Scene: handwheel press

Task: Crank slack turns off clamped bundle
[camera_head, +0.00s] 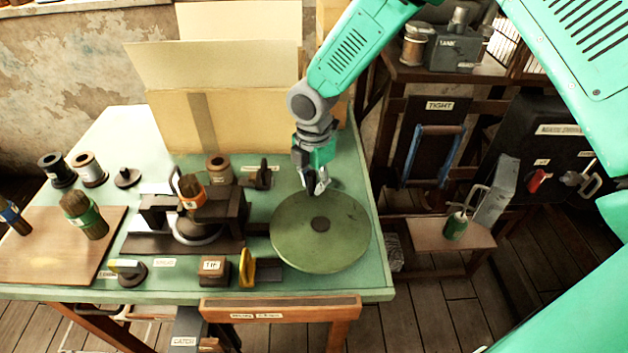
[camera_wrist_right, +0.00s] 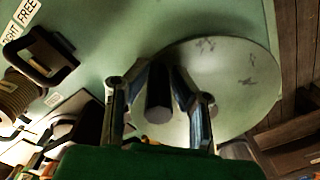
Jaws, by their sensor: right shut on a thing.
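The handwheel (camera_head: 318,248) is a flat green disc with a dark hub, at the right of the bench-top press (camera_head: 160,216). A brown bundle with an orange band (camera_head: 192,194) stands upright in the press. My right gripper (camera_head: 315,188) reaches down to the far rim of the wheel. In the right wrist view its fingers (camera_wrist_right: 160,98) are shut on the wheel's dark upright handle (camera_wrist_right: 159,88), one on each side. The wheel (camera_wrist_right: 240,85) spreads out behind them. The handle is mostly hidden in the head view. My left gripper is out of view.
The green bench (camera_head: 110,140) holds several spools at the back left and a brown board (camera_head: 50,250) with a green-banded bundle (camera_head: 84,214). A cardboard box (camera_head: 245,120) stands behind the press. A yellow-rimmed piece (camera_head: 247,268) sits just left of the wheel.

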